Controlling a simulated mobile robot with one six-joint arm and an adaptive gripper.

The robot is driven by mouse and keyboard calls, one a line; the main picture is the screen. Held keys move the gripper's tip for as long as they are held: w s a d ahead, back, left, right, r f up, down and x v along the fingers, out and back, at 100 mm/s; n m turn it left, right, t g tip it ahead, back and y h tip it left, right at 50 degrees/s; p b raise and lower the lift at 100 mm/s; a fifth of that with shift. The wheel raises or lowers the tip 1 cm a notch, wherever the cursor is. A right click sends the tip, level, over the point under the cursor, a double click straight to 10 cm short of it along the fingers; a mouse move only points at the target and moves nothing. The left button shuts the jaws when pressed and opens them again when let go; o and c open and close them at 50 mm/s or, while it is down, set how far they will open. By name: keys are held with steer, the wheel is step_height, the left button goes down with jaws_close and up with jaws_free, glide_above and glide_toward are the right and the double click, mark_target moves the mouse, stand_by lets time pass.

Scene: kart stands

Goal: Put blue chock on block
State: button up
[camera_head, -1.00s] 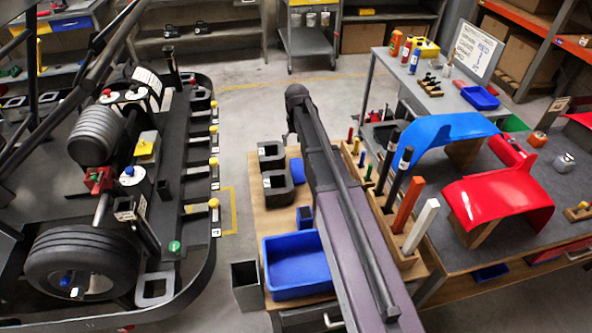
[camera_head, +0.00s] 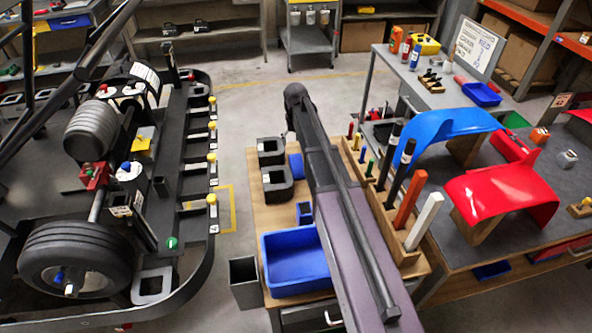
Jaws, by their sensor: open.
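A small blue piece (camera_head: 297,166) lies on the wooden cart top, partly hidden by my arm; it may be the blue chock, but I cannot tell for sure. Two dark blocks with pale labels, a far one (camera_head: 270,151) and a near one (camera_head: 278,183), stand just left of it. A small dark blue hollow piece (camera_head: 304,212) sits nearer, beside my arm. I cannot tell which piece is the task's block. My arm reaches away over the cart top, and its far end is above and beyond the blocks. My gripper is not clearly visible; the arm hides it.
A blue tray (camera_head: 296,262) sits at the cart's near left, with a dark open box (camera_head: 244,282) beside it. A wooden rack (camera_head: 412,262) of upright rods stands right of my arm. The kart (camera_head: 190,190) is at left; a table with red (camera_head: 500,195) and blue fenders (camera_head: 440,130) is at right.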

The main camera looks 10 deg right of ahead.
mark_target(297, 162)
steer(key=shift+f+b, duration=2.7)
steer(key=shift+f, duration=0.3)
steer(key=shift+f, duration=0.1)
steer(key=f+b, duration=0.3)
steer(key=shift+s+d+f+b, duration=0.15)
steer(key=shift+s+f+b, duration=0.05)
steer(key=shift+s+b, duration=0.1)
steer(key=shift+w+f+b, duration=0.1)
steer(key=shift+f+b, duration=0.7)
steer(key=shift+f, duration=0.05)
steer(key=c, duration=1.3)
steer(key=shift+o, duration=0.2)
steer(key=shift+r, duration=0.25)
step_height(297, 162, up, 10)
steer(key=p, duration=1)
steer(key=shift+f, duration=0.2)
